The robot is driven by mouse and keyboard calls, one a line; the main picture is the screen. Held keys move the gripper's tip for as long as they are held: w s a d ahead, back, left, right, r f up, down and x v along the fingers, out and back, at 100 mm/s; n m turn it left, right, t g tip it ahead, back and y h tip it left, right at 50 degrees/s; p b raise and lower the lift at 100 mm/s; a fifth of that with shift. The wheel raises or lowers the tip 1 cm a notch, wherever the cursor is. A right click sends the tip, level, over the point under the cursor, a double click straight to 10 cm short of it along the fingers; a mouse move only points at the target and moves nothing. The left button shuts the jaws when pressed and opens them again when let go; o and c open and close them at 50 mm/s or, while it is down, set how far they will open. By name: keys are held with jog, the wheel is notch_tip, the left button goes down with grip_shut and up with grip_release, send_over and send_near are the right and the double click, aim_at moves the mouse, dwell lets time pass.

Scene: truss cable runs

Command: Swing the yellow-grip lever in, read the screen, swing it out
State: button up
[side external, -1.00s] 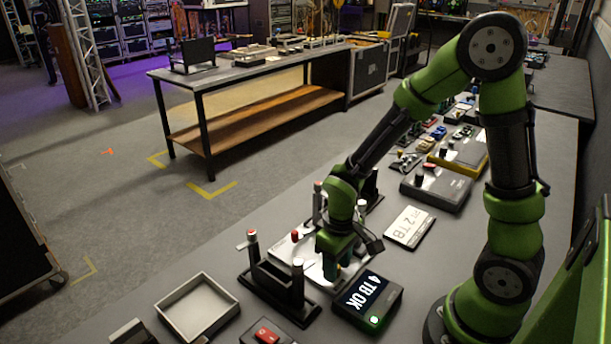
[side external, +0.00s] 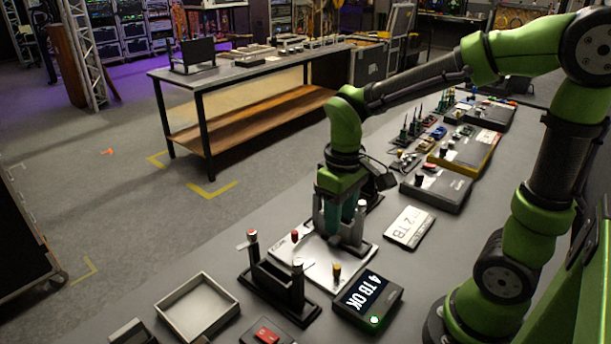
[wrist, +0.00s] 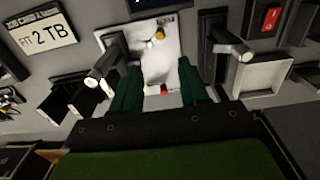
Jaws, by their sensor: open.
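The yellow-grip lever (side external: 337,271) stands on the white plate (side external: 313,266), at the end near the screen. In the wrist view its yellow grip (wrist: 159,34) lies beyond my fingertips. The screen (side external: 368,292) reads "4 TB OK", with a lit green lamp (side external: 374,320) beside it. A red grip (side external: 295,237) stands at the plate's other end and also shows in the wrist view (wrist: 163,90), between my fingers. My gripper (side external: 340,228) is open and empty above the plate, apart from the yellow grip.
Black stands with upright posts flank the plate, the left one (side external: 274,283) and a right one (side external: 362,248). A card (side external: 409,228) reading "2 TB" lies to the right. An empty tray (side external: 197,306) and a red switch (side external: 267,335) are at the front left.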

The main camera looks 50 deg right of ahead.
jog(key=shift+r, duration=1.65)
jog(key=s+r+m+t+y, duration=0.2)
jog(key=s+r+m+t, duration=0.2)
jog(key=t, duration=0.3)
jog(key=shift+s+a+r, duration=0.3)
jog(key=shift+s+r, duration=0.1)
jog(key=shift+r, duration=0.2)
